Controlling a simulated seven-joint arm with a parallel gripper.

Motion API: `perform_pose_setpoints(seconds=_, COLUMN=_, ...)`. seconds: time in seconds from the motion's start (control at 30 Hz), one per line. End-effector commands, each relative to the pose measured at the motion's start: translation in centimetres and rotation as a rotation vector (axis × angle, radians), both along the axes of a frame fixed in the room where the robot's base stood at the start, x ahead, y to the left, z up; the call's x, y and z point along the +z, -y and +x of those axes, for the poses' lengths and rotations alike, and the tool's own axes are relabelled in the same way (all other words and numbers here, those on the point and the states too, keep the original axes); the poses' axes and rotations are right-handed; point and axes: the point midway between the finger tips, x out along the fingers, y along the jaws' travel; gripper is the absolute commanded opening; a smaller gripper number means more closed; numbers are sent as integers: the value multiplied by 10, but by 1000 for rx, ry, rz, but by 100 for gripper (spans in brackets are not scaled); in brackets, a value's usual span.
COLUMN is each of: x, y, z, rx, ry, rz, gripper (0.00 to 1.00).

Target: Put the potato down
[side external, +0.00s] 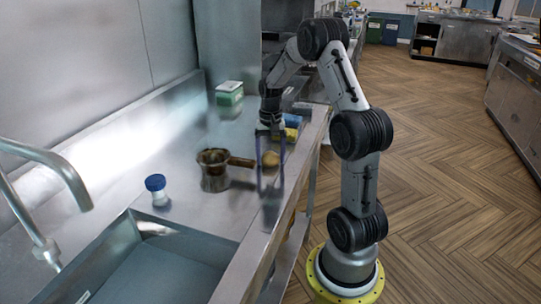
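The brown potato (271,159) shows between the two fingers of my gripper (270,174) near the front edge of the steel counter. My gripper points down from the wrist, and its fingers stand apart with the potato filling most of the gap. It appears shut on the potato; the exact finger contact is too small to see clearly. The fingers reach below the potato, close to the counter top. Whether the potato touches the counter is unclear.
A brown pot (213,171) stands left of my gripper, its handle pointing toward the fingers. A blue-capped shaker (157,190) stands near the sink (150,262) and tap (55,170). A green-and-white box (229,94) is behind. Blue and yellow items (291,127) lie by my wrist.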

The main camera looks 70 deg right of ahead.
Motion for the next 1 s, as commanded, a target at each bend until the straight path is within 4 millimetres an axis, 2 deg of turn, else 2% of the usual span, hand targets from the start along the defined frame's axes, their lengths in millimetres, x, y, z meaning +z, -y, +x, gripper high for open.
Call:
perform_pose_setpoints(seconds=0.03, x=0, y=0, z=0, rx=0, ry=0, rz=0, gripper=89)
perform_pose_setpoints(seconds=0.1, x=0, y=0, z=0, rx=0, ry=0, rz=0, gripper=100)
perform_pose_setpoints(seconds=0.33, x=1, y=0, z=0, rx=0, ry=0, rz=-1, gripper=100)
perform_pose_setpoints(seconds=0.47, x=9, y=0, z=0, rx=0, ry=2, rz=-2, gripper=100)
perform_pose_setpoints(seconds=0.57, x=23, y=1, z=1, rx=0, ry=4, rz=-4, gripper=100)
perform_pose_setpoints(seconds=0.8, x=73, y=1, z=1, rx=0, ry=4, rz=-5, gripper=100)
perform_pose_setpoints(seconds=1.0, x=107, y=0, z=0, rx=0, ry=2, rz=-2, gripper=100)
